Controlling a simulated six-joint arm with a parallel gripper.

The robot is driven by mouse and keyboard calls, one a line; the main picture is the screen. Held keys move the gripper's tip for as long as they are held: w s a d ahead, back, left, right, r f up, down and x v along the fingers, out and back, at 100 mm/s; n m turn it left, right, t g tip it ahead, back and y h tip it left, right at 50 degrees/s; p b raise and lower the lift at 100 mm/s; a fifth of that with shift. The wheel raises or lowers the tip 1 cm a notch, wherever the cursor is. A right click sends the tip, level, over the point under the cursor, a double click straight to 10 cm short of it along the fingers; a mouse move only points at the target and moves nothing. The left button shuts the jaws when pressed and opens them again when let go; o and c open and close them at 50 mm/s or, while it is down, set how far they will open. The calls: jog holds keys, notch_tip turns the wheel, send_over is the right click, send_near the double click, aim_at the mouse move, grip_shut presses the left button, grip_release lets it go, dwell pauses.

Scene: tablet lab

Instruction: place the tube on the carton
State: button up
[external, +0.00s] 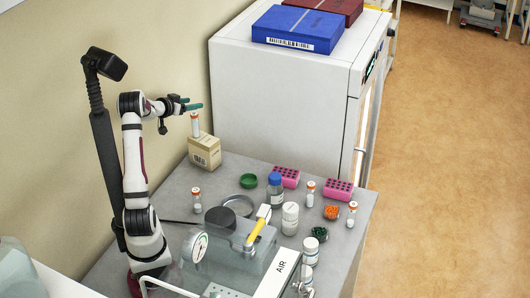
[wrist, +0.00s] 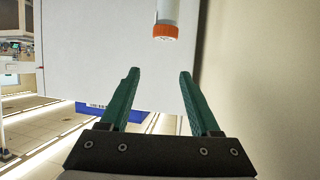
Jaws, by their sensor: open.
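A white tube with an orange cap (external: 195,126) is upright at the top of the tan carton (external: 205,153) in the external view, and its lower end appears to rest on it. In the wrist view the tube's orange cap (wrist: 166,32) and part of its white body show beyond the fingertips, not between them. My gripper (external: 196,106) has green fingers and is just above the tube's cap in the external view. The fingers (wrist: 158,72) are apart and empty in the wrist view. The carton does not show in the wrist view.
Similar orange-capped tubes (external: 197,200) stand on the grey bench, with pink racks (external: 338,189), bottles (external: 290,218), dishes and a gauge device (external: 198,247). A large white cabinet (external: 285,85) stands behind the carton, with a blue box (external: 297,28) on top. The wall is close on the left.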

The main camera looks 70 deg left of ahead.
jog(key=w+d+r+m+g, duration=0.1)
jog(key=w+d+r+g, duration=0.15)
jog(key=w+d, duration=0.4)
jog(key=s+d+m+g, duration=0.2)
jog(key=d+m+g, duration=0.1)
jog(key=d, duration=1.6)
jog(key=s+d+f+m+g+h, duration=0.2)
jog(key=s+d+m+g, duration=0.1)
jog(key=s+d, duration=0.7)
jog(key=s+d+f+m+g+h, duration=0.3)
jog(key=s+d+m, duration=0.2)
jog(key=s+d, duration=0.4)
jog(key=d, duration=0.3)
jog(key=shift+s+d+h, duration=0.3)
jog(key=shift+s, duration=0.1)
